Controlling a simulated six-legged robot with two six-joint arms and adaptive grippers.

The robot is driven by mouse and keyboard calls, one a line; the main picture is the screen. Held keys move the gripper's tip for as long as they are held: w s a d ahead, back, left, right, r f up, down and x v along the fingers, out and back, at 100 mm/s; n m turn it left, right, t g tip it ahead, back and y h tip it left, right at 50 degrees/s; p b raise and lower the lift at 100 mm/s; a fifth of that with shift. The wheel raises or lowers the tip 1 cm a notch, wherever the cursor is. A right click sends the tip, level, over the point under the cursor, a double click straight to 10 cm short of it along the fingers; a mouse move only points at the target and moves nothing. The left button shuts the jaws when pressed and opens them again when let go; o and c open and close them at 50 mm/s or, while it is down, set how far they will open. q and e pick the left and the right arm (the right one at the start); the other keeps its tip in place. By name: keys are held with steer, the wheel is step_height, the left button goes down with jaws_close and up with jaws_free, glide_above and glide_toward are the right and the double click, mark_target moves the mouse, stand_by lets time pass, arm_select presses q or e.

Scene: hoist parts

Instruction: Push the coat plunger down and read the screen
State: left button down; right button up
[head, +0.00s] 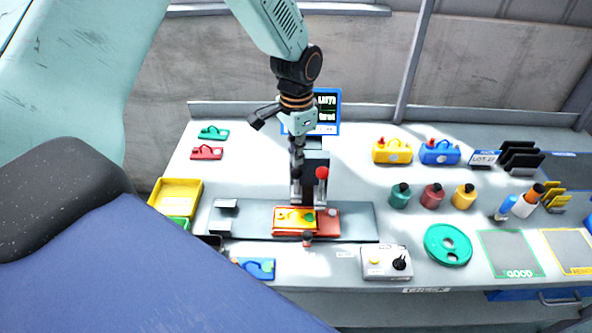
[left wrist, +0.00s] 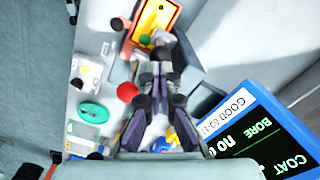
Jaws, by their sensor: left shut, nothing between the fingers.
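My left gripper (head: 297,176) comes down from above over the gauge station at the middle of the bench. Its fingers are shut and empty. In the left wrist view the fingers (left wrist: 154,78) point toward the station. The red plunger knob (head: 321,173) stands just right of the fingers; it also shows in the left wrist view (left wrist: 127,92). Whether they touch is unclear. The blue-framed screen (head: 329,97) stands behind, partly hidden by my wrist. In the left wrist view the screen (left wrist: 262,138) shows BORE and COAT; its readings are partly cut off. A yellow part (head: 292,216) lies in a red-orange fixture (head: 332,230).
A yellow tray (head: 180,184) stands left. A grey control box (head: 386,262) and a green disc (head: 448,245) are at the front right. Coloured parts, bottles and the GOOD mat (head: 511,254) fill the right side. A blue part (head: 262,268) lies at the front.

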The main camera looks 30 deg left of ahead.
mark_target(295, 170)
arm_select(q)
steer(key=shift+f+b, duration=1.45)
steer(key=shift+f, duration=1.75)
steer(key=shift+s+f, duration=0.1)
steer(key=shift+f, duration=0.05)
steer(key=shift+p, duration=0.3)
step_height(295, 170, up, 7)
steer(key=p, duration=0.6)
steer(key=shift+p, duration=0.3)
steer(key=shift+w+f, duration=0.15)
steer(key=shift+w, duration=0.05)
steer(key=shift+s, duration=0.1)
